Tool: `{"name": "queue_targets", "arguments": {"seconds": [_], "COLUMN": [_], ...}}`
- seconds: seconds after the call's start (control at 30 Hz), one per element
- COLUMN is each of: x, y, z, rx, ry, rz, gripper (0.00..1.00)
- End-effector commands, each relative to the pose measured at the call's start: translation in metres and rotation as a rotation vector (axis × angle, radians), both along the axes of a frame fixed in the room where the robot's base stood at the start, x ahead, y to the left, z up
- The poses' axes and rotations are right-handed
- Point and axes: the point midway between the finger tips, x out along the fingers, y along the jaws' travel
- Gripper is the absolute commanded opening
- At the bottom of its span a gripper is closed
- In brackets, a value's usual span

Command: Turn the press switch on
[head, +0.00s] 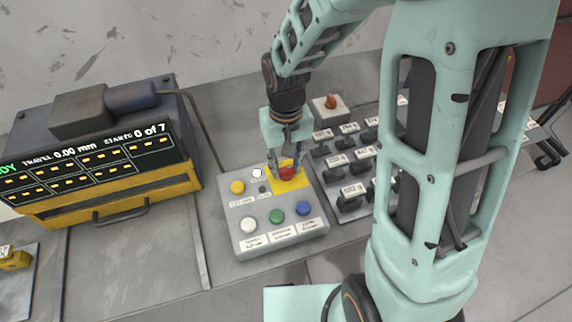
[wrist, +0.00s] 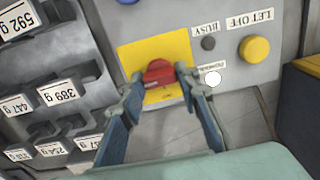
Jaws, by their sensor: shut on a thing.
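A grey control box (head: 240,215) on the bench carries a red knob (head: 286,174) on a yellow plate (head: 290,184). My gripper (head: 287,164) reaches down onto this knob from above. In the wrist view the two fingertips (wrist: 160,84) are closed about the red knob (wrist: 159,70), one on each side. The fingers hide part of the knob. A small white round light (wrist: 213,79) beside the plate looks bright. I cannot tell which control is labelled as the press switch. A separate small box (head: 325,116) behind bears an orange-red rotary knob (head: 331,101).
The control box also has yellow (head: 237,187), white (head: 248,225), green (head: 277,216) and blue (head: 304,208) buttons. A rack of labelled weights (head: 352,190) stands close on the right. A display (head: 90,165) on the left reads travel 0.00 mm, starts 0 of 7.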

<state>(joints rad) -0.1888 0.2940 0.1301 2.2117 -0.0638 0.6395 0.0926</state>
Motion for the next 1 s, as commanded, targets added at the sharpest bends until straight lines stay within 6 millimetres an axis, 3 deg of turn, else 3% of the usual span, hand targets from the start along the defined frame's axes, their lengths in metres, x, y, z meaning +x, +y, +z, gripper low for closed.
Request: {"name": "queue_targets", "arguments": {"seconds": [0.4, 0.43, 0.57, 0.87, 1.0], "x": [0.001, 0.001, 0.001, 0.0, 0.001], "y": [0.0, 0.0, 0.0, 0.0, 0.0], "z": [0.001, 0.001, 0.001, 0.001, 0.013], "rx": [0.001, 0.001, 0.001, 0.0, 0.001], "ry": [-0.002, -0.002, -0.001, -0.001, -0.004], "rz": [-0.01, -0.01, -0.009, -0.008, -0.008], "gripper": [0.05, 0.32, 0.46, 0.47, 0.47]}}
